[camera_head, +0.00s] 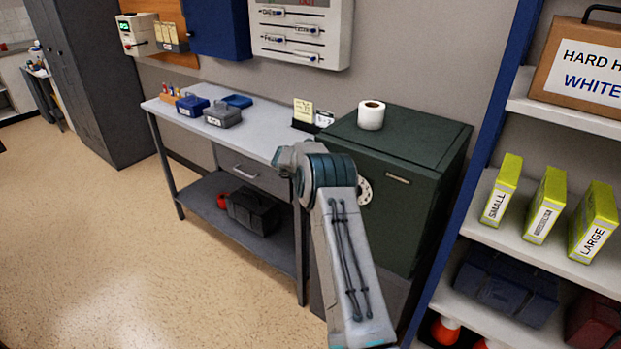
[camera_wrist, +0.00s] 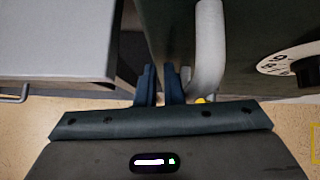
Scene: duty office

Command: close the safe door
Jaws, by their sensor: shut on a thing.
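The dark green safe (camera_head: 425,140) stands right of the workbench. Its front door (camera_head: 400,225) carries a white dial (camera_head: 364,190) and a small horizontal plate (camera_head: 398,178). My arm covers the left part of the door, so whether it stands ajar is hard to tell. In the wrist view the door (camera_wrist: 255,35) fills the upper right, with a grey bar handle (camera_wrist: 208,45) and the dial (camera_wrist: 295,62). My gripper (camera_wrist: 160,84) is left of the bar handle, its dark blue fingers close together at the door's left edge. It is shut on the safe door; the exact contact is unclear.
The grey workbench (camera_head: 255,137) adjoins the safe's left side, with its drawer front beside my gripper. A paper roll (camera_head: 371,115) stands on the safe. Shelving (camera_head: 545,118) with boxes is close on the right. The floor at left (camera_head: 120,250) is clear.

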